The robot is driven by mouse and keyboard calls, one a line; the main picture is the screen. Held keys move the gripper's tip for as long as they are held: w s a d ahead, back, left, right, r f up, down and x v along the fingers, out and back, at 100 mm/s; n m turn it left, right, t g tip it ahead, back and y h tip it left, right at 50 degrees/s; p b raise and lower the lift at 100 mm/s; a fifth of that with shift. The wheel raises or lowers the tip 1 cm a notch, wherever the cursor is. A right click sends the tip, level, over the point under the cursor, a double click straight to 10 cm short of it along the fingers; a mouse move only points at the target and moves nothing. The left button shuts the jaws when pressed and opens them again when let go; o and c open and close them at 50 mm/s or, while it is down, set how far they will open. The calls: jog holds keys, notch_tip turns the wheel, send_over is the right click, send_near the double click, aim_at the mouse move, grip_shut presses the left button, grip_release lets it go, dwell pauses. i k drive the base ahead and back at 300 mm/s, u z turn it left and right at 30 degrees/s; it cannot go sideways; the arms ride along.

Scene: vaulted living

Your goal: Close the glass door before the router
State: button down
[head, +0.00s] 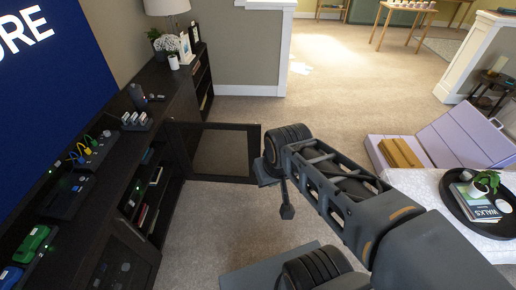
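The glass door (224,150) has a dark frame and stands open, swung out from the front of the long black cabinet (172,103) on the left. The shelf space behind its hinge side is exposed, with small green lights and upright items inside. A flat black box (66,197) with a small green light lies on the cabinet top; I cannot tell whether it or a device inside is the router. My gripper (286,211) points down just right of the door's free edge, apparently apart from it. My arm partly hides it, so its opening is unclear.
A cabled device (90,150) and a green box (32,243) also sit on the cabinet top, below a large screen (45,60). A lilac open box (455,140) and a white ottoman (428,187) with a black tray are at right. Carpet beyond the door is clear.

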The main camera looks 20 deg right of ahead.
aim_at(172, 127)
jog(key=z, duration=1)
jog(key=i, duration=4.45)
jog(key=u, duration=4.4)
jog(key=i, duration=0.5)
jog(key=z, duration=0.55)
jog(key=k, duration=0.25)
jog(key=u, duration=1.05)
